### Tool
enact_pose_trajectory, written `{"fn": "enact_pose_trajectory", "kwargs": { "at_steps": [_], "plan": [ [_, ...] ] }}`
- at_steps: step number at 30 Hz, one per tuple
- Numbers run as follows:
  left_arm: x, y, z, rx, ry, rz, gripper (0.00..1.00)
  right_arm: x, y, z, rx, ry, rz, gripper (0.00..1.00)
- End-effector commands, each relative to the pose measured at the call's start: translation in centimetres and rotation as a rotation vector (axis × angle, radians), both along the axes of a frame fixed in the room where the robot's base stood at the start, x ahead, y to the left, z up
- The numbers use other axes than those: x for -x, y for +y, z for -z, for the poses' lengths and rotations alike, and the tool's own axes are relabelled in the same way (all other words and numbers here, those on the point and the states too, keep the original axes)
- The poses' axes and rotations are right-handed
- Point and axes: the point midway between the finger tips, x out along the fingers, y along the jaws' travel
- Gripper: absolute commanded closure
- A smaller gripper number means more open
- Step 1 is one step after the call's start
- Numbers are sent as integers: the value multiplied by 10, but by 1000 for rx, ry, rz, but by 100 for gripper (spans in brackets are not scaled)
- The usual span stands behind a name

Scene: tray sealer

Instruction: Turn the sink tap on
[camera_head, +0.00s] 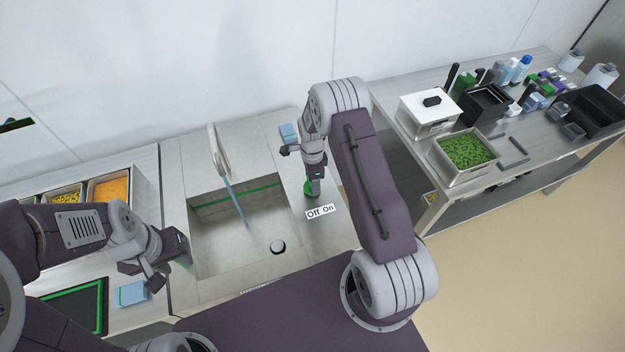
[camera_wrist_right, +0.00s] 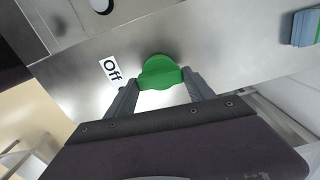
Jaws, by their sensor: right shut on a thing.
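The green tap knob (camera_wrist_right: 160,72) sits on the metal counter right of the sink; in the head view its edge (camera_head: 309,188) shows under my right gripper. My right gripper (camera_head: 314,190) points down and is shut on the knob, one finger on each side of its raised grip in the wrist view (camera_wrist_right: 163,88). The label (camera_head: 320,211) in front of the knob reads "Off On"; the wrist view shows only "Off". The tap spout (camera_head: 218,150) stands behind the sink basin (camera_head: 230,243), and a blue water stream runs down from it. My left gripper (camera_head: 184,258) hangs by the basin's left edge; its fingers are unclear.
A blue sponge-like block (camera_head: 288,133) lies behind the knob, another (camera_head: 131,293) left of the sink. Food pans (camera_head: 108,188) stand at the left. A table at the right holds a pan of green food (camera_head: 466,151), a white box (camera_head: 430,115) and bottles.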

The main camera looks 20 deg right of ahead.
Motion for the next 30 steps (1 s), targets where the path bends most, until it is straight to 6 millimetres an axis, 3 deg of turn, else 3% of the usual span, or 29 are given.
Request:
{"fn": "enact_pose_trajectory", "kwargs": {
  "at_steps": [15,16,18,26,30],
  "plan": [
    [0,0,0,0,0,0,64,-2,0,-2,0,-6,18,79],
    [0,0,0,0,0,0,64,-2,0,-2,0,-6,17,33],
    [0,0,0,0,0,0,64,-2,0,-2,0,-5,17,16],
    [0,0,0,0,0,0,64,-1,0,-1,0,-3,17,16],
    [0,0,2,0,0,0,64,-2,0,-13,1,-5,17,16]
  ]
}}
